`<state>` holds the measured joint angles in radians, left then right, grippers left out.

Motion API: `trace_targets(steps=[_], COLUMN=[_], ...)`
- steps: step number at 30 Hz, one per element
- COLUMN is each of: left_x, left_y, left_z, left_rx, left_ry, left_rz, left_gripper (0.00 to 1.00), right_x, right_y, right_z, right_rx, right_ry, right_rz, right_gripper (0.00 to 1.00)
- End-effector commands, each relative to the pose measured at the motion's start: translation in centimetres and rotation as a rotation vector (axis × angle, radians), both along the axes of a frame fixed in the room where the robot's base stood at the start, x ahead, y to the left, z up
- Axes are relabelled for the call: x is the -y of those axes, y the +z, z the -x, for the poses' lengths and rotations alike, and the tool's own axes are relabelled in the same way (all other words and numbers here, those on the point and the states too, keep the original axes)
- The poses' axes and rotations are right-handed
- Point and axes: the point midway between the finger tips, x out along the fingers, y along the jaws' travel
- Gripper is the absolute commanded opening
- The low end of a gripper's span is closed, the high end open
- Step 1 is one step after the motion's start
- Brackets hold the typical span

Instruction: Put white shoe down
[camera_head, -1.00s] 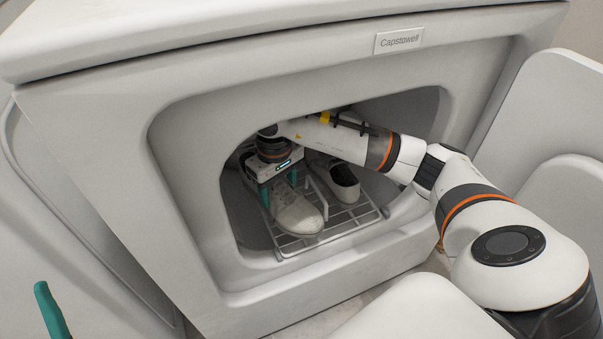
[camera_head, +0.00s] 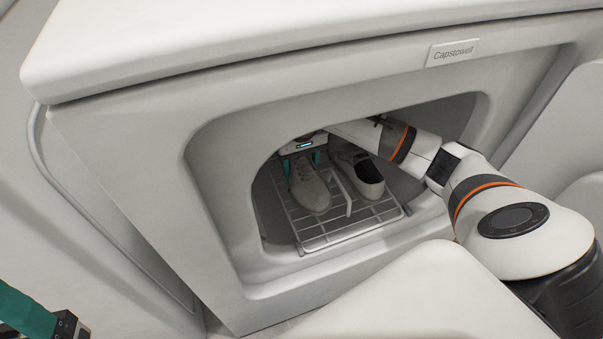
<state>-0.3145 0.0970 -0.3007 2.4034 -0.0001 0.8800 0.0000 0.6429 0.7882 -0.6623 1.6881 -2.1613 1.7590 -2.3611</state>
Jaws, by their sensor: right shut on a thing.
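The white shoe (camera_head: 310,192), looking greyish in the shade, is inside the machine's opening, over the left part of a wire rack (camera_head: 330,236). Its toe faces the opening. My right gripper (camera_head: 302,162) reaches in from the right and is shut on this shoe near its rear, with a teal finger on each side. I cannot tell whether the sole touches the rack. A second shoe (camera_head: 366,178), white with a dark inside, stands on the rack to the right.
The white machine (camera_head: 225,215) has a rounded opening whose rim surrounds my right arm and the rack. A raised wire divider (camera_head: 342,190) stands between the shoes. The rack's front part is bare.

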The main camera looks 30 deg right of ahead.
Motion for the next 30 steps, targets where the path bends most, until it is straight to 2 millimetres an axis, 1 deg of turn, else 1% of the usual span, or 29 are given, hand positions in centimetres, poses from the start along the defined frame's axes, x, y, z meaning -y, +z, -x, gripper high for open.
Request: trace_targets(steps=[4,7,17,18,20,21,30], left_x=[0.0,0.1,0.1,0.1,0.1,0.1,0.1], left_y=[0.1,0.4,0.6,0.7,0.7,0.7,0.8], left_z=[-0.3,-0.5,-0.5,-0.6,-0.6,-0.6,-0.5], left_rx=[0.029,0.046,0.049,0.050,0.050,0.050,0.051], left_ry=[0.002,0.003,0.004,0.003,0.003,0.003,0.003], left_rz=[-0.001,-0.003,-0.004,-0.005,-0.005,-0.005,-0.003], left_gripper=[0.81,0.81,0.81,0.81,0.81,0.81,0.81], right_x=[-0.1,-0.1,0.0,0.0,0.0,0.0,0.0], right_y=[-2.1,-3.3,-3.5,-3.6,-3.5,-3.5,-3.4], right_z=[0.0,0.0,0.0,0.0,0.0,0.0,0.0], right_rx=[-0.001,-0.001,0.001,-0.001,-0.001,-0.001,-0.001], right_ry=[0.000,-0.001,0.001,0.001,0.001,0.001,0.001], right_rz=[-0.002,-0.002,0.000,0.001,0.000,0.000,0.000], right_gripper=[0.21,0.21,0.21,0.64,0.74,0.80,0.81])
